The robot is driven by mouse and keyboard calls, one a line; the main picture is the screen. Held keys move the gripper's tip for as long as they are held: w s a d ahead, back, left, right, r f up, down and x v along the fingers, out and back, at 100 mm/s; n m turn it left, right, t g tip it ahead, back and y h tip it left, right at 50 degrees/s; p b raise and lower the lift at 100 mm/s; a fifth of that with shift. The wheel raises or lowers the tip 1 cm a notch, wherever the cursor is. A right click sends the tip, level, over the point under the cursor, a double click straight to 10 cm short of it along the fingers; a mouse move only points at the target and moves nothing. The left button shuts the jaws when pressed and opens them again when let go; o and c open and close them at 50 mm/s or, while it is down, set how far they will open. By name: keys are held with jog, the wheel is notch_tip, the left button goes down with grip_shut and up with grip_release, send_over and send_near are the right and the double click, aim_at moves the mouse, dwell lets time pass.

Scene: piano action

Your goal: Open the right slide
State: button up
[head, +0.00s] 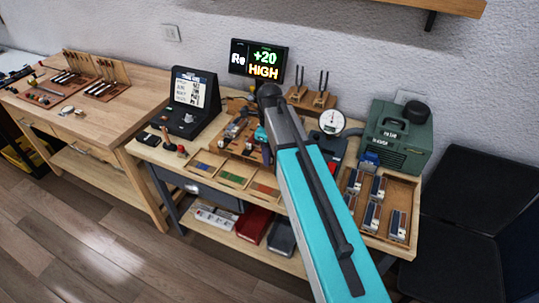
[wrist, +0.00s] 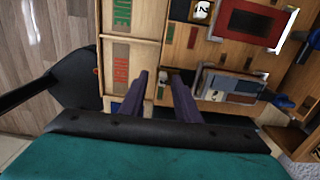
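My gripper (wrist: 162,78) is in the lower middle of the wrist view. Its two purple fingers stand apart with nothing between them, over the bench's wooden fittings. In the head view my teal arm covers much of the bench, and the gripper is mostly hidden behind it. No part is clearly marked as the right slide. In the wrist view a red framed panel (wrist: 250,22) lies at the upper right, with a blue knob (wrist: 282,46) beside it. A grey-framed piece (wrist: 232,84) lies right of the fingers, apart from them. I cannot tell which is the slide.
A tray with several small blocks (head: 398,225) is at the bench's right, below a green machine (head: 396,138). A dial gauge (head: 332,121) stands behind my arm. A black console (head: 190,103) and shallow colored bins (head: 233,178) are left.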

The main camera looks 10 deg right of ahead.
jog(key=shift+r, duration=0.15)
notch_tip(320, 180, up, 14)
jog(key=b, duration=0.3)
jog(key=shift+f, duration=0.2)
dwell(0.6)
